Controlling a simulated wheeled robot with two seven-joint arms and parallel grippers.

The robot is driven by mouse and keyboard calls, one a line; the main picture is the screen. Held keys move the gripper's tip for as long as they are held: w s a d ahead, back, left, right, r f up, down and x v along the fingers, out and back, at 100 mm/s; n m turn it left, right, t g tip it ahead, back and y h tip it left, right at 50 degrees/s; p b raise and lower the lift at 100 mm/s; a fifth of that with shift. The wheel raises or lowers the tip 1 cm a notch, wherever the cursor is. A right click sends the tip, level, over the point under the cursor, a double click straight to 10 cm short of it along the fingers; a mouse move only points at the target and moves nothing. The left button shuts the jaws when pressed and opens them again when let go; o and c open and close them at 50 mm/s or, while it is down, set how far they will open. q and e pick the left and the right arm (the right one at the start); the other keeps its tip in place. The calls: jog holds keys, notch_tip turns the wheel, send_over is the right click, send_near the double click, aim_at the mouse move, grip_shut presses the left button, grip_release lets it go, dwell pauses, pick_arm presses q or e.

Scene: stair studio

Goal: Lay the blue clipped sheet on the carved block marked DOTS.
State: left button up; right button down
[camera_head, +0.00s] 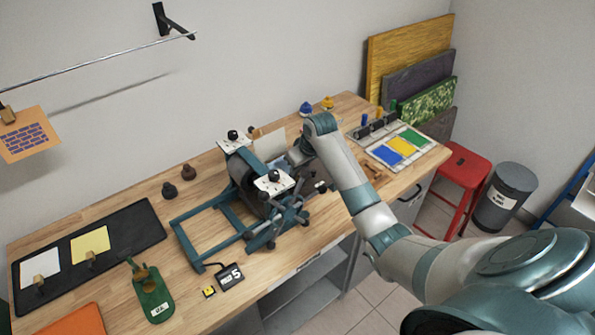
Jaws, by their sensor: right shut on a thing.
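My right gripper (297,156) reaches down behind the roller press (262,190), near the wall side. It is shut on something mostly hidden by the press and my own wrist. A tan flat piece (269,140) shows beside the fingers; I cannot tell whether it is in the grip. I cannot make out a blue clipped sheet. A white sheet (40,262) and a yellow sheet (90,245), each with a wooden clip, lie on the black mat (137,231) at left; the mat's right part is bare. No DOTS marking is readable. My left gripper is not in view.
An orange sheet with blue bricks (28,137) hangs from a rod at upper left. A green tool (151,298) and a counter (231,277) lie at the front edge. A tray of colour pads (402,147) sits at right, near a red stool (466,170) and a grey bin (505,195).

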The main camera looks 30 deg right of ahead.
jog(key=shift+f, duration=0.1)
dwell(0.8)
jog(key=c, duration=1.6)
grip_release()
jog(key=shift+r, duration=4)
jog(key=shift+s+f, duration=0.1)
